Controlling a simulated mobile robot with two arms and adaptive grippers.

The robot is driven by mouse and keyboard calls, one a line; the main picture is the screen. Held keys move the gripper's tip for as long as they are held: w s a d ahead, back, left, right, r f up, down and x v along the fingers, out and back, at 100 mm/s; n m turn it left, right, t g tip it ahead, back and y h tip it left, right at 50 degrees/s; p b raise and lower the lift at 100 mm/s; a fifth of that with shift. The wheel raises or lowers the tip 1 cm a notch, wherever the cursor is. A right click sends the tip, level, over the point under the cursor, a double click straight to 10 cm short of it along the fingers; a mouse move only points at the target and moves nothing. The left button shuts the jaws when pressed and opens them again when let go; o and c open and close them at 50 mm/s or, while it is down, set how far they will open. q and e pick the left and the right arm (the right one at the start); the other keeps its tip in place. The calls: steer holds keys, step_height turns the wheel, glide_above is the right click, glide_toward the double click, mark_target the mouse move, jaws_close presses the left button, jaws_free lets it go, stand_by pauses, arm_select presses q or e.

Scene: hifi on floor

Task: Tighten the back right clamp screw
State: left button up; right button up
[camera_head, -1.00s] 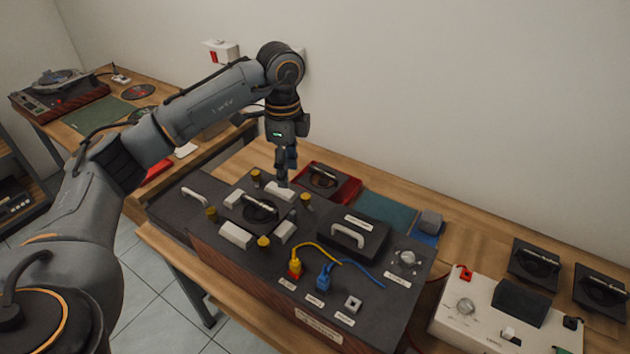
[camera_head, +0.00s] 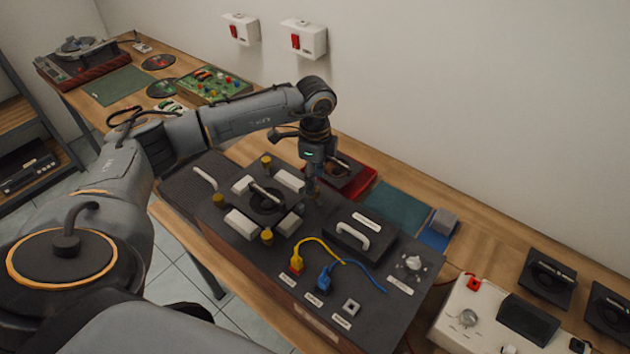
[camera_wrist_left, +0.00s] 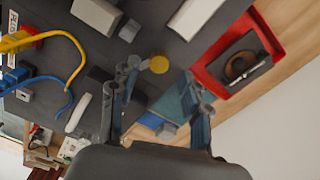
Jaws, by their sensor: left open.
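The back right clamp screw is a yellow round knob (camera_wrist_left: 159,63) on the dark hi-fi unit (camera_head: 195,180). In the head view my left gripper (camera_head: 312,188) is over that corner and mostly hides it. In the left wrist view the open fingers (camera_wrist_left: 162,72) point down with the knob between their tips, apart from both; I cannot tell the height gap. The other yellow screws stand at the back left (camera_head: 266,161), front left (camera_head: 218,200) and front right (camera_head: 267,236), around a black round driver with a silver handle (camera_head: 266,194) and white blocks (camera_head: 240,225). My right gripper is out of view.
A red tray (camera_head: 368,182) with a dark speaker part lies just behind the gripper. A black lid with a white handle (camera_head: 350,236) and yellow and blue cables (camera_head: 325,248) are to the right. A white box (camera_head: 455,310) stands further right.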

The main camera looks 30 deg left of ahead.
mark_target(317, 196)
arm_select(q)
step_height(317, 196, down, 2)
steer(key=shift+f, duration=0.15)
steer(key=shift+s+f, duration=0.1)
steer(key=shift+f, duration=0.45)
jaws_close()
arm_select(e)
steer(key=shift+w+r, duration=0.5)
